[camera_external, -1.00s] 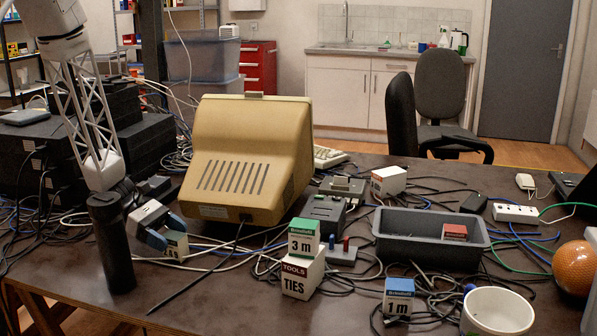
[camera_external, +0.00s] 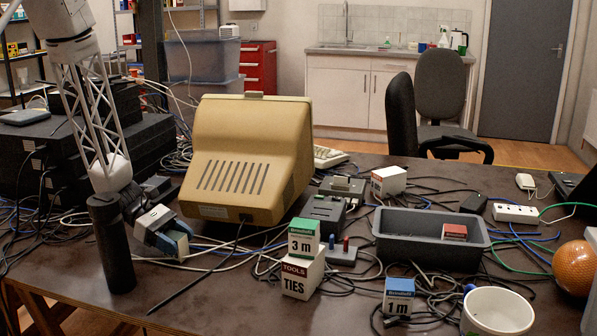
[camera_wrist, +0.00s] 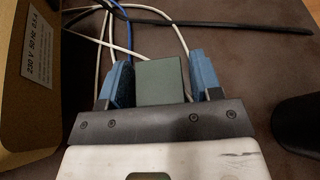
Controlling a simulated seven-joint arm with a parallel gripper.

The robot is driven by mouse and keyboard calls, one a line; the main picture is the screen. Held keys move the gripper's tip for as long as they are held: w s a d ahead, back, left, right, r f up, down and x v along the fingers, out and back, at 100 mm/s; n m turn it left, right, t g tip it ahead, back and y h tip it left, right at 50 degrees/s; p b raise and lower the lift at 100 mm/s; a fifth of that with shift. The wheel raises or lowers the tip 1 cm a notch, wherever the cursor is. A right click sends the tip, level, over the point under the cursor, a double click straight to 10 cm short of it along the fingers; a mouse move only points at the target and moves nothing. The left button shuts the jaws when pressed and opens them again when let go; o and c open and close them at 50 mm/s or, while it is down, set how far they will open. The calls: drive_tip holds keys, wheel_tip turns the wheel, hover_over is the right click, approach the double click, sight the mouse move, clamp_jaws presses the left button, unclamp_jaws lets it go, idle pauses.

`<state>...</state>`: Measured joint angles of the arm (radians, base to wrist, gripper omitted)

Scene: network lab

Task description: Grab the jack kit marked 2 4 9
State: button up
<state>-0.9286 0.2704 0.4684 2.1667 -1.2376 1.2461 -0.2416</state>
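My gripper (camera_external: 170,241) is low over the table, left of the beige monitor, with blue pads on its fingers. In the wrist view, a small box with a plain dark green top (camera_wrist: 161,82) stands between the two fingers of my gripper (camera_wrist: 163,80). The left finger is very close to the box and a thin gap shows on the right, so the gripper looks open around it. The box's front is hidden now, so I cannot read 2 4 9 on it. No other box in view shows that marking.
The beige monitor (camera_external: 250,150) stands close to the right of my gripper. A green "3 m" box (camera_external: 304,238) sits on a "TOOLS TIES" box (camera_external: 302,274). A "1 m" box (camera_external: 398,297), a grey tray (camera_external: 425,255) and a white bowl (camera_external: 497,312) are further right. Loose cables cover much of the table.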

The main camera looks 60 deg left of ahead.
sight(176, 235)
drive_tip(key=c, duration=0.7)
drive_tip(key=shift+r, duration=0.2)
drive_tip(key=shift+c, duration=0.2)
drive_tip(key=shift+r, duration=4.9)
